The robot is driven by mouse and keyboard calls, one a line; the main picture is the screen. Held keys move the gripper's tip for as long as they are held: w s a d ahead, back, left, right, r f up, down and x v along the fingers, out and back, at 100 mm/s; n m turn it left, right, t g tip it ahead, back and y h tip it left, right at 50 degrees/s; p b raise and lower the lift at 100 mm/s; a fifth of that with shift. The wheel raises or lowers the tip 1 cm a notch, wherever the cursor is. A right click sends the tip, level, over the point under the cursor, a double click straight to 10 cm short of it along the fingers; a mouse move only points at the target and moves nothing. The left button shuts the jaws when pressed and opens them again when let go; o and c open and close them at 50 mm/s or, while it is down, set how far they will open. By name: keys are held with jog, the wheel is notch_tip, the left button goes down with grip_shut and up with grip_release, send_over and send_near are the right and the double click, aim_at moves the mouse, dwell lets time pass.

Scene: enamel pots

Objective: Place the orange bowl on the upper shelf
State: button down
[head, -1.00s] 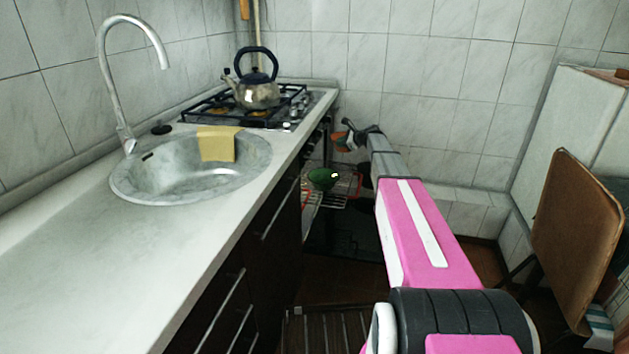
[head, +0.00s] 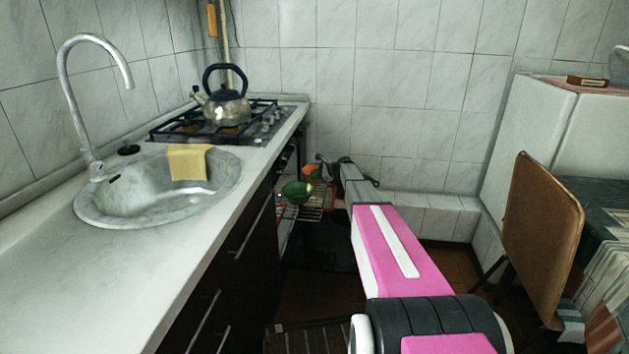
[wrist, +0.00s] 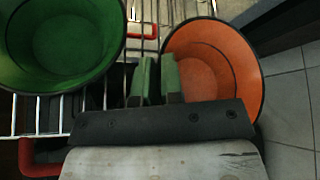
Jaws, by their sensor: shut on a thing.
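The orange bowl (head: 309,171) is at my gripper (head: 324,163) at the far end of my arm in the head view, small and partly hidden. In the wrist view the orange bowl (wrist: 207,68) is tilted, its inside facing the camera. My gripper's green-padded fingers (wrist: 157,82) are shut on its left rim. A wire shelf (head: 313,213) with red edging is below it beside the counter. Its wires also show in the wrist view (wrist: 42,118). I cannot tell any gap between bowl and shelf.
A green bowl (head: 297,191) is on the wire shelf, left of the orange bowl. The counter (head: 130,265) with sink (head: 150,195) and stove with kettle (head: 228,107) runs along the left. A folded brown chair (head: 540,235) stands at right.

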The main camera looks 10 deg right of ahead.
jog(key=shift+f, duration=0.85)
jog(key=c, duration=1.3)
grip_release()
jog(key=shift+f, duration=0.1)
jog(key=shift+o, duration=0.2)
